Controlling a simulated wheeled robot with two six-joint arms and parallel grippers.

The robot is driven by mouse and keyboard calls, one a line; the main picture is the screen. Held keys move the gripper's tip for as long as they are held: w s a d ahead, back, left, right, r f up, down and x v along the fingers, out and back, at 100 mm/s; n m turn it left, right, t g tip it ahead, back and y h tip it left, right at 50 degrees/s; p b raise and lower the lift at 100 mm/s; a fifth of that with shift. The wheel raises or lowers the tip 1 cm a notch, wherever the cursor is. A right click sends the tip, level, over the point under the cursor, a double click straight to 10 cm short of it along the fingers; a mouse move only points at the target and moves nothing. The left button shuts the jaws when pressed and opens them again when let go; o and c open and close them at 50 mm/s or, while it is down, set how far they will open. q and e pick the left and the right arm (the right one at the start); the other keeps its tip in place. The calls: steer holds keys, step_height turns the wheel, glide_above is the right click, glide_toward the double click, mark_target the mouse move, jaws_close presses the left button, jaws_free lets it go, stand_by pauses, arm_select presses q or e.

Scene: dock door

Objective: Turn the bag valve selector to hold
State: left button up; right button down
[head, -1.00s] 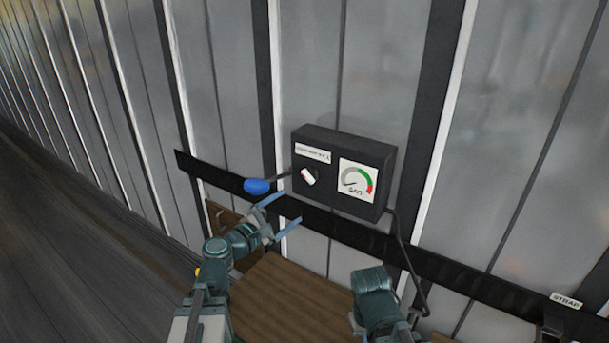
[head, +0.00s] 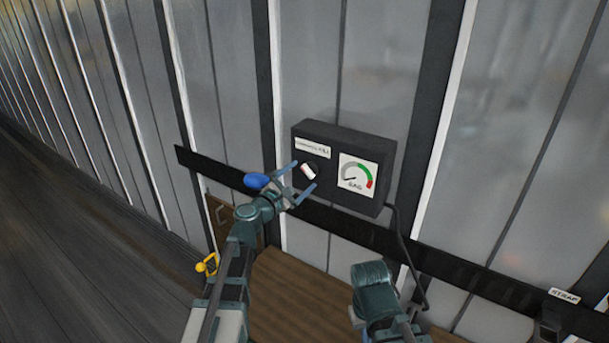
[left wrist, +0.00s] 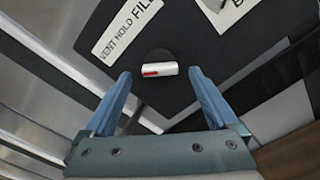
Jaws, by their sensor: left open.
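The selector (head: 308,171) is a white knob with a red mark on the front of a dark control box (head: 328,190). In the left wrist view the knob (left wrist: 160,69) lies crosswise, red mark at its left end, below a label (left wrist: 127,30) reading VENT HOLD FILL. I cannot tell which word it points to. My left gripper (head: 302,177) is open in front of the knob. In the left wrist view its blue fingers (left wrist: 160,76) stand either side of the knob, with gaps on both sides. My right gripper is not in view; only that arm shows.
A gauge (head: 355,174) with a green and red arc is right of the knob. A blue handle (head: 257,181) is close to the left gripper. A black cable (head: 403,245) hangs at the box's right. A dark rail (head: 440,263) crosses the wall; a yellow hook (head: 207,264) is lower left.

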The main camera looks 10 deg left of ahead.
mark_target(309, 170)
arm_select(q)
steer(key=shift+x, duration=1.2)
steer(key=c, duration=1.4)
steer(key=shift+o, duration=0.2)
steer(key=shift+m, duration=0.3)
steer(key=m, duration=0.9)
steer(key=shift+m, duration=0.3)
